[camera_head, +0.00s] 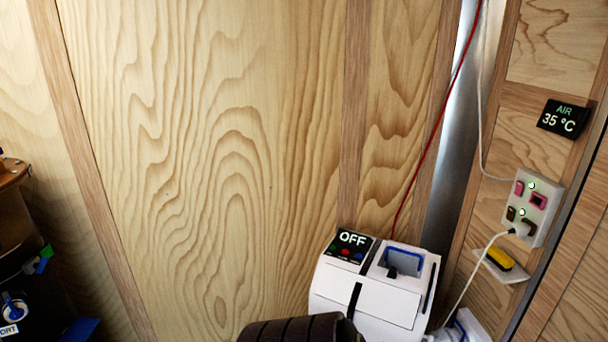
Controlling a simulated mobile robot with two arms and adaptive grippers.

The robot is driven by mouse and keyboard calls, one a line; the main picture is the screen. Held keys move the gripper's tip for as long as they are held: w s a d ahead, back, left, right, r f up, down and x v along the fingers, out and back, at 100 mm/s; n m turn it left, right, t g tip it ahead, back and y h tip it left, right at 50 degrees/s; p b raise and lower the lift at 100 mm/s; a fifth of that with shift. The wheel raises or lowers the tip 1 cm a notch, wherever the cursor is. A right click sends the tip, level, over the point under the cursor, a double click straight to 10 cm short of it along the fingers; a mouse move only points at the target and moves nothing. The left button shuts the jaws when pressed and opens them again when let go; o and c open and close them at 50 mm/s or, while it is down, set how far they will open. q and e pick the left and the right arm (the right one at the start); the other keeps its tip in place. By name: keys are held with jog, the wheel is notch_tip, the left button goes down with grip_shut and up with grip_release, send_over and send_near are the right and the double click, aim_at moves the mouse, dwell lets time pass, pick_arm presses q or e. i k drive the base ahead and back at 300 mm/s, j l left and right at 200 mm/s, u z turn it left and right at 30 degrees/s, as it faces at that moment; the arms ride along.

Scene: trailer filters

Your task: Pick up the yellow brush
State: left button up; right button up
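A small yellow object with dark parts (499,259), which looks like the yellow brush, rests on a small pale ledge (518,274) on the right wall. It sits just below the white switch panel. Its fine shape is too small to tell. Neither of my grippers can be made out in the head view.
A white machine (376,300) with an OFF display (353,240) stands at bottom centre-right. A dark ribbed rounded thing (285,331) is before it. A white switch panel (532,207) has a plugged-in white cable (474,277). Dark furniture (18,235) stands at left.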

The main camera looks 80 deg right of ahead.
aim_at(499, 257)
jog(key=k+z, duration=0.1)
jog(key=z, duration=3.95)
